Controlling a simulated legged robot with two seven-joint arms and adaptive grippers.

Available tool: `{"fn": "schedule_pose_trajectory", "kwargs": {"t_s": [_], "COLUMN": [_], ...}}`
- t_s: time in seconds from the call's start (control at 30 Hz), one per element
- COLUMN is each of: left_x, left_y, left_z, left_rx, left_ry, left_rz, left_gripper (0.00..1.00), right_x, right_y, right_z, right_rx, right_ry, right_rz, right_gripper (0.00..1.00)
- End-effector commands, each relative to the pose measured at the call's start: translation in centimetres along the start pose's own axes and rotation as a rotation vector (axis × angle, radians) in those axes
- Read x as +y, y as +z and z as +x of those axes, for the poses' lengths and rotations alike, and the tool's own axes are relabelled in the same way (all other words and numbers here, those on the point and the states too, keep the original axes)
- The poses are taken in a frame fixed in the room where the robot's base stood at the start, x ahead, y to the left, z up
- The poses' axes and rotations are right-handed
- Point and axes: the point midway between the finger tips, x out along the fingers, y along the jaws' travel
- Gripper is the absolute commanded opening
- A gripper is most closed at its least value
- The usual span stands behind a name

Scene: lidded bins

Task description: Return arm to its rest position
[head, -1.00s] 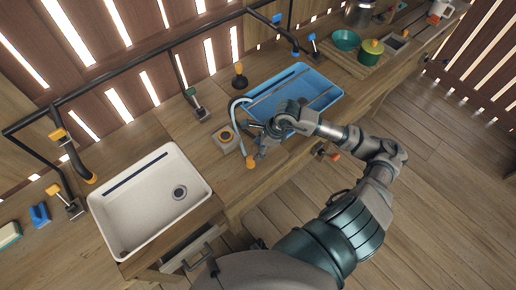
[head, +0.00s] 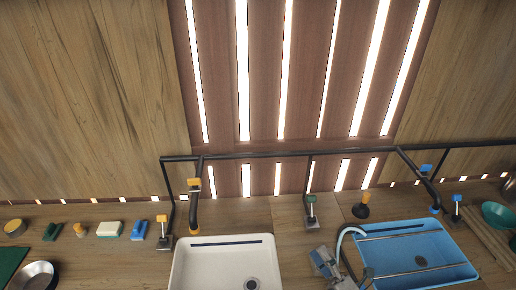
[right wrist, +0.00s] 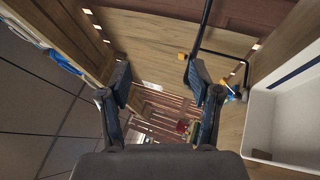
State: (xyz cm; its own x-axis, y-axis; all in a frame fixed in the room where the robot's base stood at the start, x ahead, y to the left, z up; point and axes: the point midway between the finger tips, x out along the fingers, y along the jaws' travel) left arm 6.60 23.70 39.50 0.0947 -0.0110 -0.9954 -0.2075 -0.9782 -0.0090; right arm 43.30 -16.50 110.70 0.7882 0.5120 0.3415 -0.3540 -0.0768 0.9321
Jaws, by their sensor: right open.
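My right gripper (head: 322,262) shows at the bottom of the head view, between the white sink (head: 178,262) and the blue sink (head: 440,240). Its arm runs off the bottom edge. In the right wrist view the two fingers of my right gripper (right wrist: 160,82) stand wide apart, with nothing between them. The white sink (right wrist: 262,125) is at the right of that view. My left gripper is not in view.
A pale blue curved spout (head: 350,231) stands close to my right gripper. A black pipe (head: 270,154) runs along the wall behind the sinks. A plunger (head: 361,206), sponge (head: 109,229) and metal bowl (head: 36,275) sit on the wooden counter (head: 285,215).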

Motion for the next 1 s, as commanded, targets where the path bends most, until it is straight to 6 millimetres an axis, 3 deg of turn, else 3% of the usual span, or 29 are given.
{"fn": "schedule_pose_trajectory", "kwargs": {"t_s": [0.1,0.17,0.23,0.3,0.4,0.6,0.77,1.0], "left_x": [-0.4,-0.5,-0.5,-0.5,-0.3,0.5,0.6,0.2], "left_y": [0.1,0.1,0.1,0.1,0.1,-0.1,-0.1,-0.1], "left_z": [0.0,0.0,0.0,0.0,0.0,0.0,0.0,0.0], "left_rx": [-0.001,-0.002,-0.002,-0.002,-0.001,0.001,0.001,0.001], "left_ry": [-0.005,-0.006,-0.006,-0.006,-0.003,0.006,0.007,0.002], "left_rz": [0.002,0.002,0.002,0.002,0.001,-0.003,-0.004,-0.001], "left_gripper": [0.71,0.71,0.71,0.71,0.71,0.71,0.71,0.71], "right_x": [-4.1,-7.4,-11.5,-14.8,-17.9,-20.6,-20.8,-29.7], "right_y": [4.9,6.1,5.9,4.4,1.4,-5.4,-10.7,-11.3], "right_z": [-3.6,-6.7,-10.8,-14.6,-19.0,-25.3,-29.2,-31.3], "right_rx": [-0.423,-0.631,-0.853,-1.026,-1.206,-1.439,-1.566,-1.590], "right_ry": [-0.085,-0.165,-0.281,-0.400,-0.556,-0.833,-1.051,-1.095], "right_rz": [0.380,0.563,0.758,0.911,1.072,1.287,1.416,1.401], "right_gripper": [0.63,0.63,0.63,0.63,0.63,0.63,0.63,0.63]}}
